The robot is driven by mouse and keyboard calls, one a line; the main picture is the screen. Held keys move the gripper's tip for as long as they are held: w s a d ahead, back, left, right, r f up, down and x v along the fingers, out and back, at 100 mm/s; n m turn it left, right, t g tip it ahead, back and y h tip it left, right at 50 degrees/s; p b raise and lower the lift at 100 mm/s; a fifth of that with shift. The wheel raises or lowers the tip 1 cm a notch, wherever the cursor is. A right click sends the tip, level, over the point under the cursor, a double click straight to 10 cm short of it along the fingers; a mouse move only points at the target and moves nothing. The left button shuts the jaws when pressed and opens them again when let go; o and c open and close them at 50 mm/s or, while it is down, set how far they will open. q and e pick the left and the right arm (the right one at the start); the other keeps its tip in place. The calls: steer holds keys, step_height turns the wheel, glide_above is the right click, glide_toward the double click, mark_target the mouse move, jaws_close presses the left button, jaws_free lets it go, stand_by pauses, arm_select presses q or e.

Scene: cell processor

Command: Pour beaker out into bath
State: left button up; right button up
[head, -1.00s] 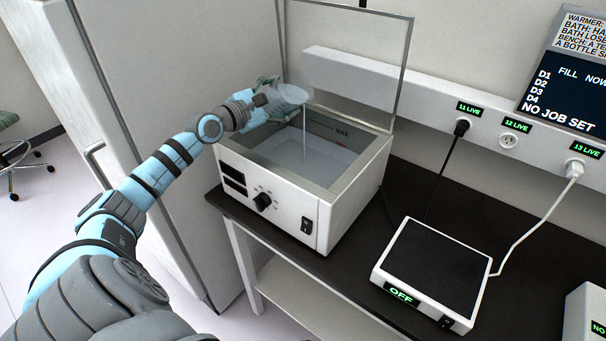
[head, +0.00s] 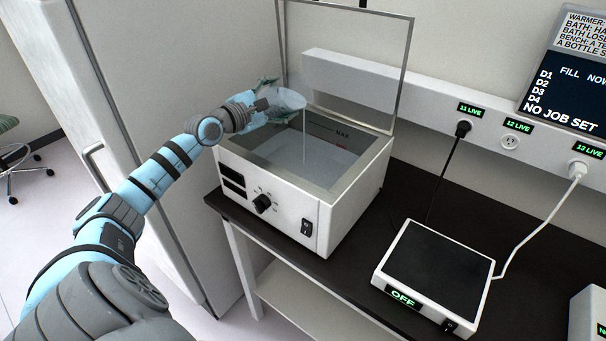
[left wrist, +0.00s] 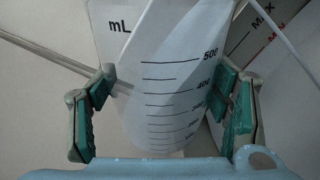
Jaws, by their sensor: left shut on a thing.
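The clear beaker (head: 286,99) is tilted over the left back part of the bath, its mouth toward the right. A thin stream falls from its lip into the bath (head: 345,180), which holds liquid below the MAX mark. My left gripper (head: 262,98) is shut on the beaker. In the left wrist view the beaker (left wrist: 170,95), with mL graduations up to 500, sits between the green finger pads of my left gripper (left wrist: 165,105). How much liquid is left in it I cannot tell. My right gripper is not in view.
The bath's clear lid (head: 408,50) stands open at the back. A flat plate device (head: 435,268) reading OFF is on the black bench (head: 345,275) to the right. A tall white cabinet (head: 150,110) stands close on the left. Cords run to the wall sockets.

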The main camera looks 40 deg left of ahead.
arm_select(q)
steer(key=shift+f+m+b, duration=0.1)
steer(key=shift+m+b, duration=0.2)
steer(key=shift+m, duration=0.1)
steer(key=shift+f+m+b, duration=0.25)
steer(key=shift+m+b, duration=0.05)
steer(key=shift+b, duration=0.25)
steer(key=shift+r, duration=0.1)
steer(key=shift+d+f+m+b, duration=0.1)
steer(key=shift+f+m+b, duration=0.15)
steer(key=shift+m+b, duration=0.35)
